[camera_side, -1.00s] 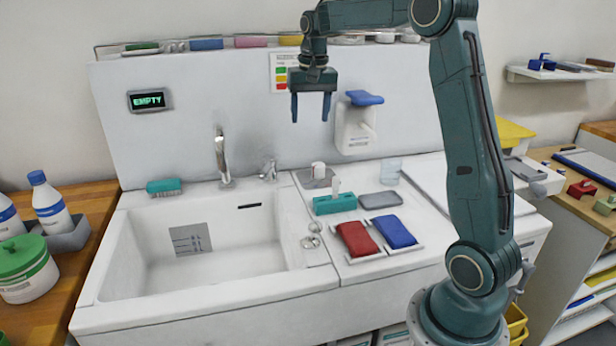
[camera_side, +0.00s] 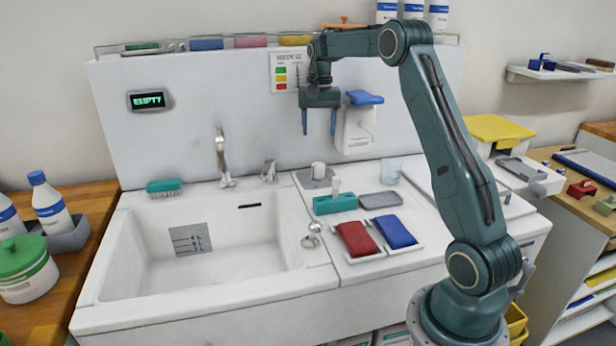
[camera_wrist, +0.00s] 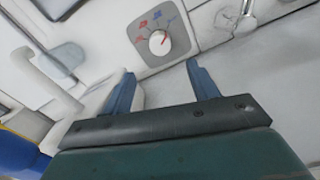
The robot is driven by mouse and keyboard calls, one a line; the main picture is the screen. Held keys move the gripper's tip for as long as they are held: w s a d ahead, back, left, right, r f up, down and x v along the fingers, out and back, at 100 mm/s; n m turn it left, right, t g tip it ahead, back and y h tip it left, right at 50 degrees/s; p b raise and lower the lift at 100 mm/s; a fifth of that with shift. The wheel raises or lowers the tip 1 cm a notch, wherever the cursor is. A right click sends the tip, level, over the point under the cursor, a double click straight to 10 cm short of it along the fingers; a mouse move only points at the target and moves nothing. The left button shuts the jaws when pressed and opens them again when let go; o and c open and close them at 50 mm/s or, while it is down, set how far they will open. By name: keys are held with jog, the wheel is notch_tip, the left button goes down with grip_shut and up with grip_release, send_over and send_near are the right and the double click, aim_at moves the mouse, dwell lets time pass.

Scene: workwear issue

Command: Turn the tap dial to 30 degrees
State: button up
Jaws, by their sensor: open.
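The tap dial (camera_wrist: 158,42) is a round white knob on a grey plate with blue and red marks around it. In the wrist view it sits just beyond my fingertips, and a small red line shows at the knob's right side. The marks are too small to read. In the side view the dial (camera_side: 318,171) is on the counter right of the sink. My gripper (camera_side: 319,128) is open and empty, pointing down, well above the dial and apart from it. Both fingers of the gripper (camera_wrist: 160,69) show in the wrist view, with the dial between and past them.
The chrome tap (camera_side: 223,160) stands behind the sink (camera_side: 130,240). A blue-topped dispenser (camera_side: 358,125) is on the wall close right of my gripper. A teal block (camera_side: 335,204), a grey dish (camera_side: 380,200) and red and blue pads (camera_side: 357,239) lie in front. A display (camera_side: 149,100) reads EMPTY.

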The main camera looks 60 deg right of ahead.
aim_at(318, 164)
notch_tip(318, 164, down, 13)
jog(key=shift+r, duration=0.1)
dwell(0.5)
jog(key=c, duration=1)
